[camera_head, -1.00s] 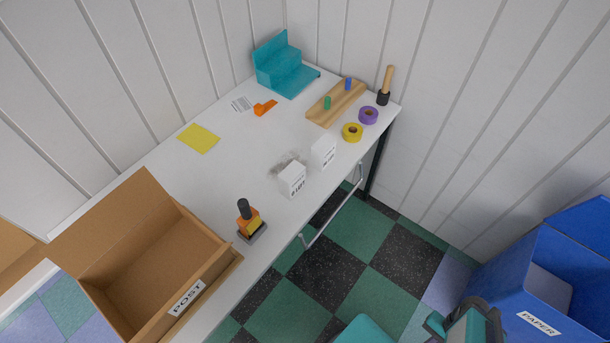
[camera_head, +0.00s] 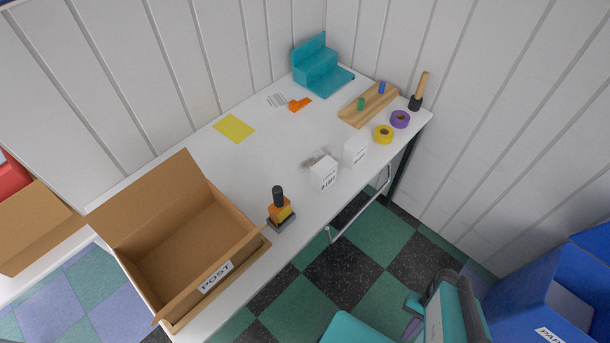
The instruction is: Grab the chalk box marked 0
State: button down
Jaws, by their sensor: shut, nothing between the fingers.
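Two small white boxes stand upright side by side near the front edge of the white table. The left box (camera_head: 323,173) has dark printing on its front, and the right box (camera_head: 355,150) has smaller dark printing. The print is too small to tell surely which one carries the 0. A small greyish, see-through item (camera_head: 314,159) sits just behind the left box. My gripper's fingers cannot be made out; only teal and grey parts of my own body show at the lower right, apart from the boxes and below the table edge.
An orange stamp-like item (camera_head: 281,210) and an open POST carton (camera_head: 216,278) stand left of the boxes. Yellow tape (camera_head: 383,134), purple tape (camera_head: 400,119) and a wooden tray (camera_head: 366,107) lie right and behind. A blue PAPER bin (camera_head: 560,290) stands lower right. The table's middle is clear.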

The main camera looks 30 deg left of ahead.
aim_at(323, 173)
jog(key=z, duration=1.05)
jog(key=k, duration=0.1)
jog(key=u, duration=2.55)
jog(key=k, duration=0.9)
jog(key=z, duration=0.15)
jog(key=i, duration=0.85)
